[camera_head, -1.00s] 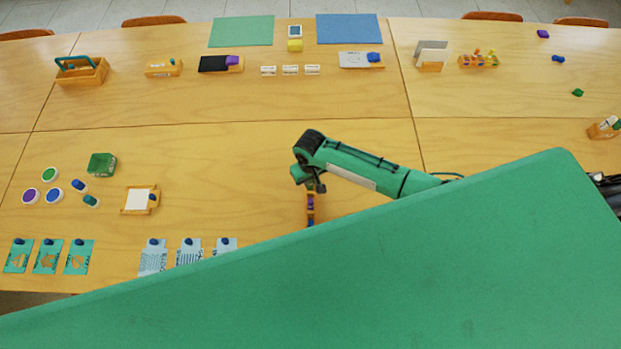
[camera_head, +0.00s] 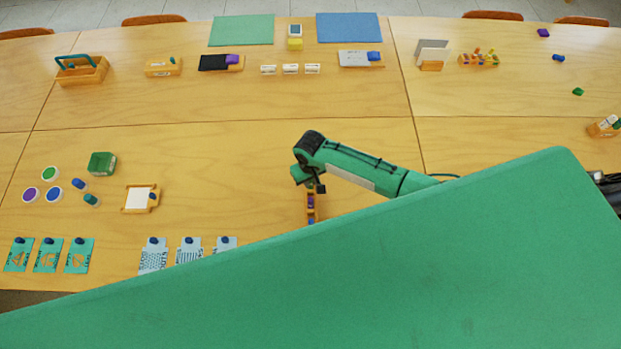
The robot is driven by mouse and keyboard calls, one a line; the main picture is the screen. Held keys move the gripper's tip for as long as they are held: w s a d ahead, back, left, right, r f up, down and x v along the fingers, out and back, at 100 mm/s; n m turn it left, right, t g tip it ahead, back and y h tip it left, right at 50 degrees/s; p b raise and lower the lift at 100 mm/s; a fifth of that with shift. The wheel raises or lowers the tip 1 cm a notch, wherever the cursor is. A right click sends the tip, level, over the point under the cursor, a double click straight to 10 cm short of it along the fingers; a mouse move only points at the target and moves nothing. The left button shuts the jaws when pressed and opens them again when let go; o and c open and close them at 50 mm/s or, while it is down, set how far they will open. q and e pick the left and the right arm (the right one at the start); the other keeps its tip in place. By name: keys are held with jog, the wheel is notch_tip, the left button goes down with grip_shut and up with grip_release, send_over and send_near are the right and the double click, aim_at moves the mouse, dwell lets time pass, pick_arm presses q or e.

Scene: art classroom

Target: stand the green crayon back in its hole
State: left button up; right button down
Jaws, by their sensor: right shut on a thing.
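My right gripper (camera_head: 314,189) points down at the end of the green arm, in the middle of the head view. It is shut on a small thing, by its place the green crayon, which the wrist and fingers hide. Directly below the gripper is a narrow wooden crayon block (camera_head: 310,216) with purple and blue pieces in it. Its holes are too small to make out, and its near end is close to the covered area. I cannot tell whether the held crayon touches the block. My left gripper is not in view.
A wooden tray with white paper (camera_head: 138,199) lies to the left, with a green box (camera_head: 102,164) and round paint lids beyond. Cards lie along the front edge. The lower right of the view is covered.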

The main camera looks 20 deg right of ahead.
dwell(0.4)
jog(key=c, duration=1.3)
grip_release()
jog(key=shift+o, duration=1.1)
jog(key=shift+r, duration=0.1)
